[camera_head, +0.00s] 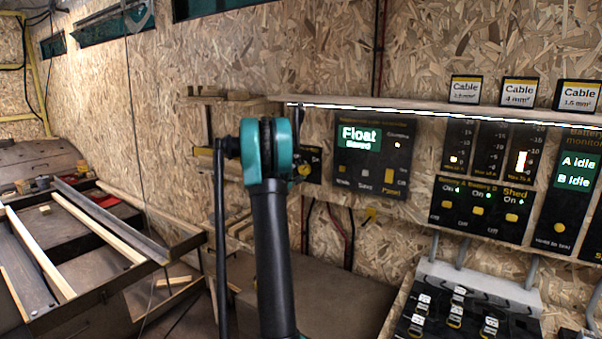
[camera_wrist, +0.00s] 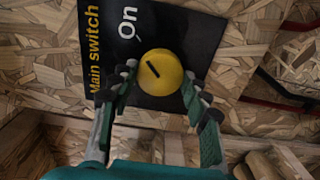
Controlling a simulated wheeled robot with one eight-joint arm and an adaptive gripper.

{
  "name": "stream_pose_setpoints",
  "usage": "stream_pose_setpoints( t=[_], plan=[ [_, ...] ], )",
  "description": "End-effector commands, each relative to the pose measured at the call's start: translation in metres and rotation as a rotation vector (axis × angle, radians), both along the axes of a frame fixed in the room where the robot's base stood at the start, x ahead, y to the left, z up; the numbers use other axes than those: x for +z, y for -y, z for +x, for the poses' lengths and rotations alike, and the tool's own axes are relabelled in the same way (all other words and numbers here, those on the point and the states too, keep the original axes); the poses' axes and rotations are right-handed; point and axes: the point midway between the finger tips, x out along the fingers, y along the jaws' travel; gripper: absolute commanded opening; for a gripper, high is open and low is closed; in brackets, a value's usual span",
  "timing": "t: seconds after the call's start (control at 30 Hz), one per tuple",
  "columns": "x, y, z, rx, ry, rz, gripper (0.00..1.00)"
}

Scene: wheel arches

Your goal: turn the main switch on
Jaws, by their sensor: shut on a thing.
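The main switch is a round yellow knob (camera_wrist: 160,72) with a dark pointer line, on a black plate (camera_wrist: 180,30) lettered "Main switch" and "On". The pointer line slants toward the upper left in the wrist view, roughly to the "On" lettering. My gripper (camera_wrist: 158,84) has one finger on each side of the knob and is shut on it. In the head view the switch plate (camera_head: 315,157) shows only partly beside my arm, with a bit of yellow knob (camera_head: 304,171). My fingers are hidden there.
Right of the switch is a panel with a lit "Float" display (camera_head: 360,136). A battery switch panel (camera_head: 480,209) and battery monitor (camera_head: 574,175) are farther right, below a wooden shelf (camera_head: 430,108). A slatted frame (camera_head: 85,225) stands at the left.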

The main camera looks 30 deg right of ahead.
Motion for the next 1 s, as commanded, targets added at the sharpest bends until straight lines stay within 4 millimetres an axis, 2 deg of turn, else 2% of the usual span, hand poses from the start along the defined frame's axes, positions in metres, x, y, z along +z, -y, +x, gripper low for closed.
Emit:
stream_pose_setpoints(
  t=[0.1,0.13,0.27,0.67,0.77,1.0],
  plan=[
    [-0.001,0.000,-0.001,-0.002,0.002,0.003,0.18],
    [-0.001,0.000,-0.001,-0.002,0.002,0.003,0.50],
    [-0.001,0.000,-0.001,-0.002,0.001,0.002,0.66],
    [0.000,-0.005,-0.002,0.000,0.000,0.001,0.68],
    [0.000,-0.016,-0.007,0.001,0.000,0.001,0.68],
    [0.000,-0.062,-0.025,0.003,0.000,0.001,0.68]
  ],
)
